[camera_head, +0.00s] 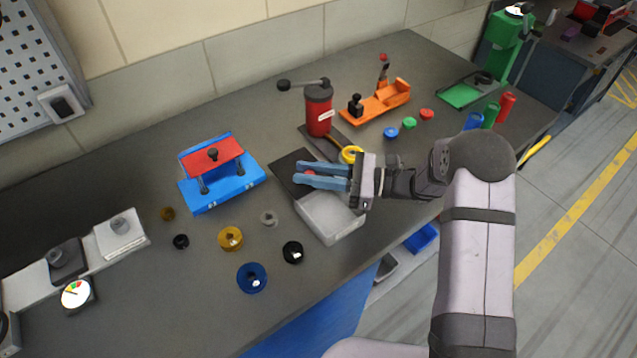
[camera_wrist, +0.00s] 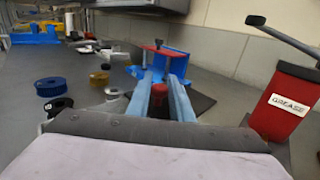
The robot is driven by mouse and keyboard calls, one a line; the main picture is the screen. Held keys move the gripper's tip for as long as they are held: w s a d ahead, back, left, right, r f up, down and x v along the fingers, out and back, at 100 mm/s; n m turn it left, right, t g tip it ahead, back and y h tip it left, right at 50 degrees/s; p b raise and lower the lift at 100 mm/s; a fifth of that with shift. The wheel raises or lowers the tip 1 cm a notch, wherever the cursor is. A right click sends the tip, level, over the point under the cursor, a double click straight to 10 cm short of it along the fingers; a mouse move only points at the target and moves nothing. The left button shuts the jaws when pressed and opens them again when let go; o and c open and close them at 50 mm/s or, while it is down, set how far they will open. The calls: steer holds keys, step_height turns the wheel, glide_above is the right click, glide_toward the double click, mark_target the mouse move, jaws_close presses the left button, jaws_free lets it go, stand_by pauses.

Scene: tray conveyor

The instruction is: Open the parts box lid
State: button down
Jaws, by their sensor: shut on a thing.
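The parts box (camera_head: 330,218) is a pale grey box near the middle of the bench. Its dark flat lid (camera_head: 289,163) lies at the far-left end, and the pale near part of the box is uncovered. A small red knob (camera_head: 311,173) on the lid sits between the fingers of my gripper (camera_head: 298,174). In the wrist view, my gripper (camera_wrist: 161,80) is closed around the red knob (camera_wrist: 159,90), with part of the dark lid (camera_wrist: 199,102) visible to the right. My fingers hide some of the lid.
A blue fixture with a red top (camera_head: 219,175) stands left of the box. A red grease canister (camera_head: 318,112) with a lever stands behind it. Several rings, including a blue one (camera_head: 251,278), lie to the left. An orange fixture (camera_head: 377,105) is at the back.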

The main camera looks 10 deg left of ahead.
steer(key=c, duration=1.6)
jaws_free()
steer(key=shift+d+b, duration=1.1)
steer(key=shift+d, duration=2.6)
steer(key=shift+r, duration=0.1)
